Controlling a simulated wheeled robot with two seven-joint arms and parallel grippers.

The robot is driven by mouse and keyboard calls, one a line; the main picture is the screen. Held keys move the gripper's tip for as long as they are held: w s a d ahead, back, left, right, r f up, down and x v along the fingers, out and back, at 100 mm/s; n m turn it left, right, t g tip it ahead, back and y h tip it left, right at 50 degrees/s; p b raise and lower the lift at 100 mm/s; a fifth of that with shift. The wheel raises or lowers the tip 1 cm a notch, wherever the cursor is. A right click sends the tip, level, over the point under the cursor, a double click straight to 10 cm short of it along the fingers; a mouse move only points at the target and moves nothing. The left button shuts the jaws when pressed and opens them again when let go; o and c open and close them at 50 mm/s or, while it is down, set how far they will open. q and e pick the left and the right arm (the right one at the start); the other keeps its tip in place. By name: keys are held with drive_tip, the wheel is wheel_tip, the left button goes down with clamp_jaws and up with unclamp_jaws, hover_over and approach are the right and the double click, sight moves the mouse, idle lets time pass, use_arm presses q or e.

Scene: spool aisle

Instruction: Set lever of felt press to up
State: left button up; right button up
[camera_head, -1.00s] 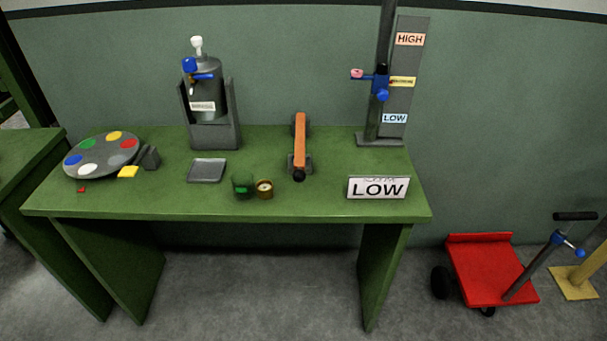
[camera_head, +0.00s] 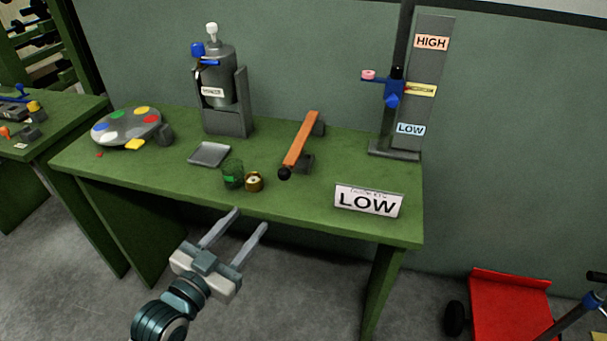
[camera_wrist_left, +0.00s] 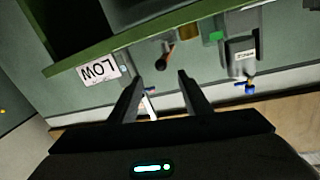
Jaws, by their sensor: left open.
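An orange lever (camera_head: 301,141) with a black knob (camera_head: 284,173) lies low, nearly flat, between grey blocks on the green table. Its knob end points to the table's front edge. No label names it as the felt press. The knob also shows in the left wrist view (camera_wrist_left: 160,65), beyond the fingertips. My left gripper (camera_head: 250,218) is open and empty, in front of the table's front edge and apart from the lever. Its two fingers also show in the left wrist view (camera_wrist_left: 160,76). My right gripper is not in view.
A LOW sign (camera_head: 368,201) stands at the front right. A green cup (camera_head: 232,174) and a brass pot (camera_head: 254,182) stand left of the knob. A grey tray (camera_head: 209,154), a dispenser (camera_head: 215,80) and a slider post (camera_head: 432,70) stand around. A red cart (camera_head: 510,305) is at lower right.

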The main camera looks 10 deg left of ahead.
use_arm(q)
drive_tip(key=r, duration=0.2)
drive_tip(key=p, duration=0.1)
approach(281, 179)
drive_tip(key=p+x, duration=0.1)
drive_tip(key=x, duration=1)
drive_tip(key=shift+w+d+r, duration=0.1)
drive_tip(key=shift+w, duration=0.25)
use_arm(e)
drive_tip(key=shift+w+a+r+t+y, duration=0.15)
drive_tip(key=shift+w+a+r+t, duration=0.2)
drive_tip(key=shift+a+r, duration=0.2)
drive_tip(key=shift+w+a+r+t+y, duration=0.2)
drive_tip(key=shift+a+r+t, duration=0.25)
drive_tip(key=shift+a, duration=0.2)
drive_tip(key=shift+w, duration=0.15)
use_arm(q)
drive_tip(key=shift+p, duration=0.3)
clamp_jaws()
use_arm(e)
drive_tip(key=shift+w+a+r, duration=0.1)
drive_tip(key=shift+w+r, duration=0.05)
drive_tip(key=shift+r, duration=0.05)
